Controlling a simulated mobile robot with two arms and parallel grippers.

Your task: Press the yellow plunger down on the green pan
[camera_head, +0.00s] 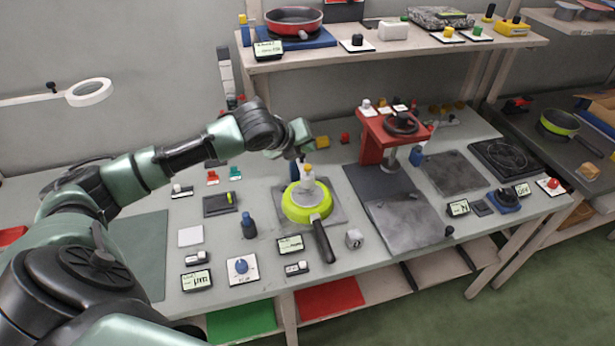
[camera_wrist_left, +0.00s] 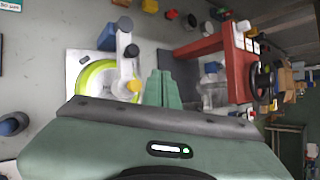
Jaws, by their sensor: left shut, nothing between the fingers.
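The green pan (camera_head: 293,211) sits on a grey plate at the middle of the table, its black handle pointing toward the front. A pale fixture stands over the pan, with the small yellow plunger (camera_head: 308,168) near its top. My left gripper (camera_head: 302,155) is just above and behind the plunger, shut and empty. In the left wrist view its green fingers (camera_wrist_left: 162,88) are together, to the right of the yellow plunger (camera_wrist_left: 134,86) and apart from it in the picture. The pan (camera_wrist_left: 92,72) shows partly there. I cannot tell whether the fingers touch the fixture. My right gripper is not in view.
A red press (camera_head: 372,140) with a black handwheel stands right of the pan. A blue bottle-like object (camera_head: 249,226) is left of it. Several small switches and displays line the front edge. A shelf (camera_head: 400,48) at the back holds a red pan (camera_head: 294,18).

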